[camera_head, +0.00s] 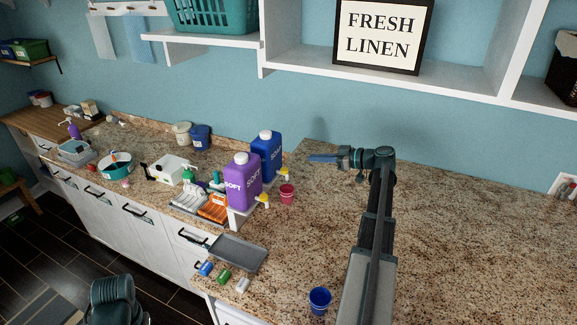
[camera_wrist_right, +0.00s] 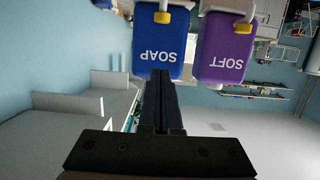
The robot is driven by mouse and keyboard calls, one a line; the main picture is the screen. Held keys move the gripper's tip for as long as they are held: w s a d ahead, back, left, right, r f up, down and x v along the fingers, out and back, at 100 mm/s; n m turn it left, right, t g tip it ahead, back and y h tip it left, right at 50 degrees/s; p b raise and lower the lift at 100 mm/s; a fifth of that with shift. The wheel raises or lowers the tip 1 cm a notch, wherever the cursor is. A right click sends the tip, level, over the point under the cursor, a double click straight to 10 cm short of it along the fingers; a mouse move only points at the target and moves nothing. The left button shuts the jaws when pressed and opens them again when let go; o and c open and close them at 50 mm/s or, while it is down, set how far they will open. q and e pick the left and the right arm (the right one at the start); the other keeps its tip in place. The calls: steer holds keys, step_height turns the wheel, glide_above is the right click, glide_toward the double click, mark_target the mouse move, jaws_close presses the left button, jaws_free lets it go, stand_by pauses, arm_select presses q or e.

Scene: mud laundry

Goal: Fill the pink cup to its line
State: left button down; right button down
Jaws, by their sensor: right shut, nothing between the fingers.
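In the right wrist view the blue jug (camera_wrist_right: 161,48) reads SOAP, upside down, next to the purple jug (camera_wrist_right: 225,50). My right gripper (camera_head: 312,158) is shut and empty, right of the blue jug and pointing towards it. My left gripper is not in view.
A blue cup (camera_head: 320,300) stands near the counter's front. A grey tray (camera_head: 238,252) and small blue, green and white items lie left of it. The shelf (camera_head: 290,85) hangs above the counter. The counter right of my right arm is largely clear.

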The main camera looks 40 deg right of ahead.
steer(key=b, duration=0.3)
glide_above(287, 171)
steer(key=s+d, duration=0.1)
step_height(287, 171, down, 3)
steer(key=shift+w+f+b, duration=0.1)
steer(key=shift+f+b, duration=0.7)
steer(key=shift+f, duration=0.05)
steer(key=shift+f+b, duration=0.9)
steer(key=shift+b, duration=0.05)
steer(key=shift+s+a+f+b, duration=0.15)
steer(key=shift+s+f+b, duration=0.05)
steer(key=shift+f+b, duration=0.8)
stand_by(2.9)
